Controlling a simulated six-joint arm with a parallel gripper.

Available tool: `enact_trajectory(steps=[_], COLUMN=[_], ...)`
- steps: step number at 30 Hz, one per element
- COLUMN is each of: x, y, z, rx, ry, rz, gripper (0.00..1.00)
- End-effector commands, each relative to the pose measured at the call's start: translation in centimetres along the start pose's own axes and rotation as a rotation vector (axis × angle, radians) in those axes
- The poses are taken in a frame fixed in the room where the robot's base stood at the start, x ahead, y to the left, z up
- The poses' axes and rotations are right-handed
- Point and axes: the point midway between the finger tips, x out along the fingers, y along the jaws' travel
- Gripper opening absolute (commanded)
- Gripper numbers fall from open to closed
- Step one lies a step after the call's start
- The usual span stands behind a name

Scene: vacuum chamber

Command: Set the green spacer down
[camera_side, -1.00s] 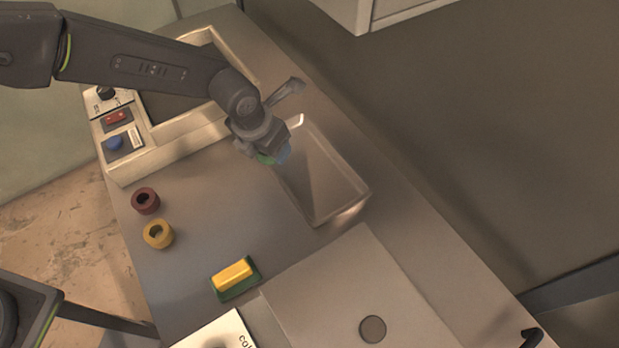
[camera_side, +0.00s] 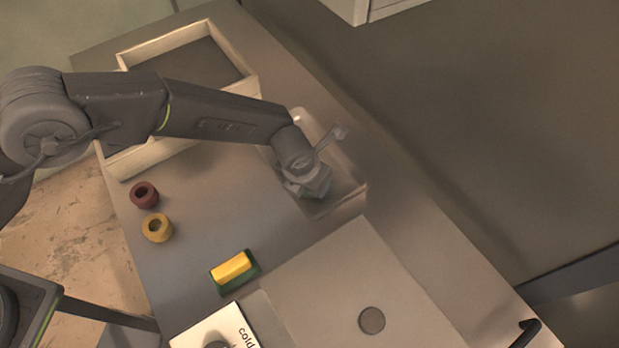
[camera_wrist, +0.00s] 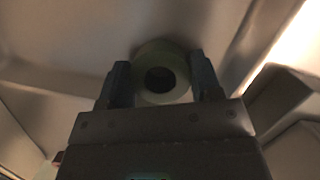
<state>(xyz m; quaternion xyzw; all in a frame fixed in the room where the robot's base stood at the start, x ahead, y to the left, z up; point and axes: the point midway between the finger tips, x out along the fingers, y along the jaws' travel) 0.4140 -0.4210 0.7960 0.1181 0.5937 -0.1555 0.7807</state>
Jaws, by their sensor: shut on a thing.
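The green spacer (camera_wrist: 160,56) is a ring with a dark hole, seen in the wrist view between the two fingers of my gripper (camera_wrist: 160,84). My gripper is shut on it. In the side view my gripper (camera_side: 312,192) is over the metal tray (camera_side: 353,180), and only a sliver of green shows beneath it. I cannot tell whether the spacer touches the tray floor.
A dark red ring (camera_side: 144,194) and a yellow ring (camera_side: 157,228) stand on the bench at left. A yellow block on a green base (camera_side: 234,270) lies nearer the front. A cream-walled box (camera_side: 185,38) stands behind.

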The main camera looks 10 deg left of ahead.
Motion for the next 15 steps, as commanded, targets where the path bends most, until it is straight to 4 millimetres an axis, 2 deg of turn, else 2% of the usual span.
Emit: enact_trajectory(steps=[8,9,15], x=[0.2,0.22,0.19], y=[0.0,0.01,0.01], z=[-0.03,-0.02,-0.03], rx=[0.0,0.0,0.0], ry=[-0.001,-0.001,-0.001], rz=[0.0,0.0,0.0], gripper=[0.32,0.6,0.8])
